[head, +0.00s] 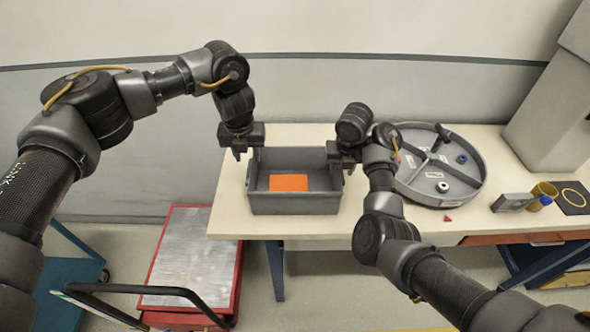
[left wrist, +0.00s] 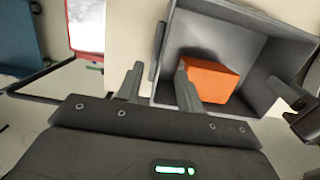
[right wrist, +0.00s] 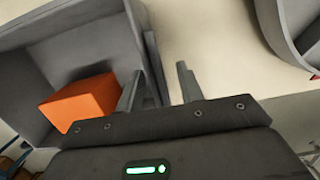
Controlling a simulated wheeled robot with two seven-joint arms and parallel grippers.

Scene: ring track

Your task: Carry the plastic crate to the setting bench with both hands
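The grey plastic crate (head: 295,204) stands upright on a pale-topped bench (head: 385,228), with an orange block (head: 289,183) inside. My left gripper (head: 247,154) is at the crate's left wall. In the left wrist view its fingers (left wrist: 157,84) are apart, one outside the wall and one over the inside. My right gripper (head: 344,160) is at the crate's right wall. In the right wrist view its fingers (right wrist: 160,86) are apart, with the wall's side strip between them. Neither gripper is closed on the crate. Which bench is the setting bench cannot be told.
A round grey divided tray (head: 437,190) with small parts is right of the crate. A small grey box (head: 511,203), a yellow cup (head: 544,190) and a dark mat (head: 573,197) lie further right. A red cart (head: 190,262) with a metal top stands on the floor at the left.

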